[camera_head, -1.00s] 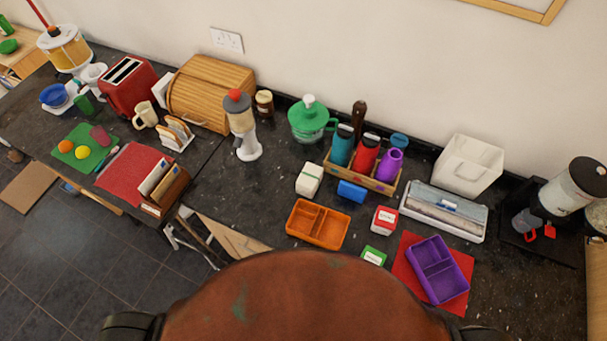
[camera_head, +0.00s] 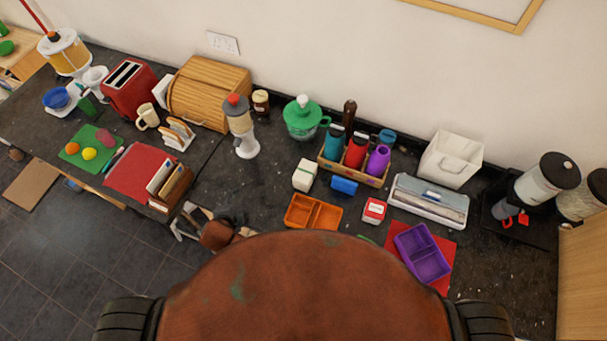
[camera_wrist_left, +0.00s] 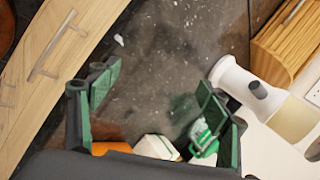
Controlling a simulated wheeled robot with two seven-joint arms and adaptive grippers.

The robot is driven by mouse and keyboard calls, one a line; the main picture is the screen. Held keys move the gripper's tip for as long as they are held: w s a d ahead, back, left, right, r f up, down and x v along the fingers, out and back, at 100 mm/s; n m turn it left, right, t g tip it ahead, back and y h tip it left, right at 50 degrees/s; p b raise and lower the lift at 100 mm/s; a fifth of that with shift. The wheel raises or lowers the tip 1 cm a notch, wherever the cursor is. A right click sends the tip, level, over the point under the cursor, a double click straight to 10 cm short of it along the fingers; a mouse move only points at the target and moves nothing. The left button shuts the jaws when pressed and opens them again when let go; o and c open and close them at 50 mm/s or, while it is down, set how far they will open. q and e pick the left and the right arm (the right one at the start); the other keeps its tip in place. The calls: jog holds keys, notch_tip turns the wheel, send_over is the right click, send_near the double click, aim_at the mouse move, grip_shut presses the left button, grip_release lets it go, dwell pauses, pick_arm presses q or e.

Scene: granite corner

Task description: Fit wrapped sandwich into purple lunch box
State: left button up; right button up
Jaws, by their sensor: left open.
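The purple lunch box (camera_head: 428,268) lies open on a red mat at the right of the counter in the head view. Its compartments look empty. A small white block (camera_head: 304,175), which may be the wrapped sandwich, stands near the middle of the counter. A white block (camera_wrist_left: 157,147) also shows low in the left wrist view. My left gripper (camera_head: 234,219) is at the counter's front edge, left of the white block and far left of the lunch box. In the left wrist view the gripper (camera_wrist_left: 158,92) is open, with nothing between its fingers. My right gripper is out of view.
An orange divided box (camera_head: 313,212) and a red-and-white carton (camera_head: 374,211) lie between white block and lunch box. A bottle caddy (camera_head: 352,174) stands behind. A white dispenser (camera_head: 243,138) stands left. My own body hides part of the front edge.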

pick_arm(q)
jog(key=w+d+r+m+t+h, duration=0.25)
jog(key=w+d+m, duration=0.35)
jog(key=d+m, duration=0.6)
jog(key=m+t+h, duration=0.1)
jog(key=m+h, duration=0.1)
jog(key=m, duration=1)
send_near(305, 173)
jog(key=w+f, duration=0.1)
jog(key=w, duration=0.1)
jog(key=shift+h, duration=0.25)
jog(key=p+x, duration=0.1)
jog(key=x, duration=0.6)
jog(key=shift+d+f, duration=0.1)
jog(key=shift+d, duration=0.1)
jog(key=c, duration=1.5)
